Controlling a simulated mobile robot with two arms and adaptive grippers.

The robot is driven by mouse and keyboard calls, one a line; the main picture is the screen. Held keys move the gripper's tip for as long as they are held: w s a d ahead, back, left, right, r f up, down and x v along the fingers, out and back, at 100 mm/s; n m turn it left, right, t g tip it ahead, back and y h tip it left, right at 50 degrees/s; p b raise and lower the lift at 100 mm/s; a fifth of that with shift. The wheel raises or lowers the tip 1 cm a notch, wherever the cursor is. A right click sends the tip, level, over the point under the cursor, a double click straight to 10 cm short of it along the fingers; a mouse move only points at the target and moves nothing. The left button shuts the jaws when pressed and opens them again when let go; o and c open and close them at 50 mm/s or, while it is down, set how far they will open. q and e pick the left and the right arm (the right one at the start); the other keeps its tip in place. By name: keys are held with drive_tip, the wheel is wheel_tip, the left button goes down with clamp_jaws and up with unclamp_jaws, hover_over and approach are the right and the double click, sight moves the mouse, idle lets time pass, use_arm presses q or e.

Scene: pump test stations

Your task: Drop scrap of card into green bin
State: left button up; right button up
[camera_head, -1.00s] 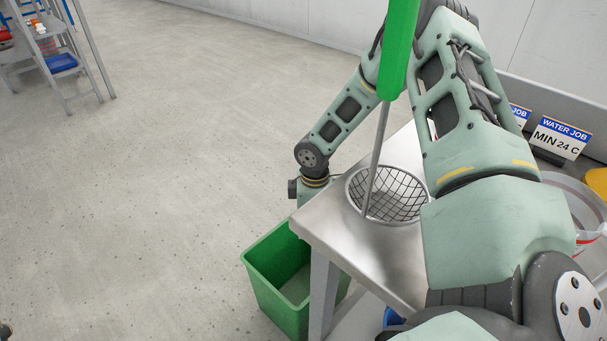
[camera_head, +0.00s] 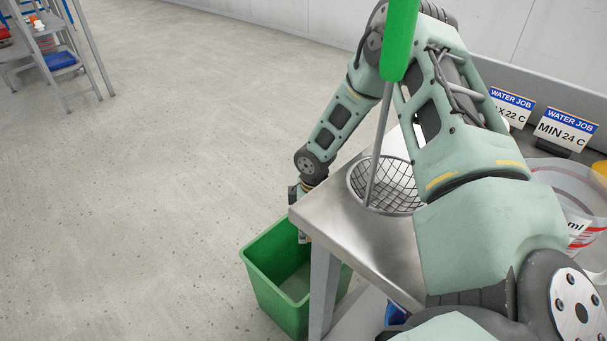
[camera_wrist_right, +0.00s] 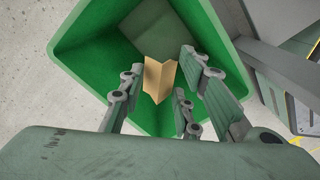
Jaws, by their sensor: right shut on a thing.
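The green bin (camera_head: 263,275) stands on the floor beside the metal table, at its left corner. It fills much of the right wrist view (camera_wrist_right: 85,50), where I look down into its open top. My right gripper (camera_wrist_right: 160,85) is over the bin opening, its fingers closed on the tan scrap of card (camera_wrist_right: 158,79). The card looks creased and shows against the bin's inside. In the head view the right gripper is mostly hidden behind the table corner and my wrist. My left gripper is not in view.
Water job signs (camera_head: 565,130) and a clear jug (camera_head: 575,190) stand at right.

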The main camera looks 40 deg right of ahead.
drive_tip(key=o, duration=0.8)
drive_tip(key=shift+r, duration=0.15)
wheel_tip(320, 180, up, 12)
drive_tip(key=shift+f, duration=0.1)
idle(0.4)
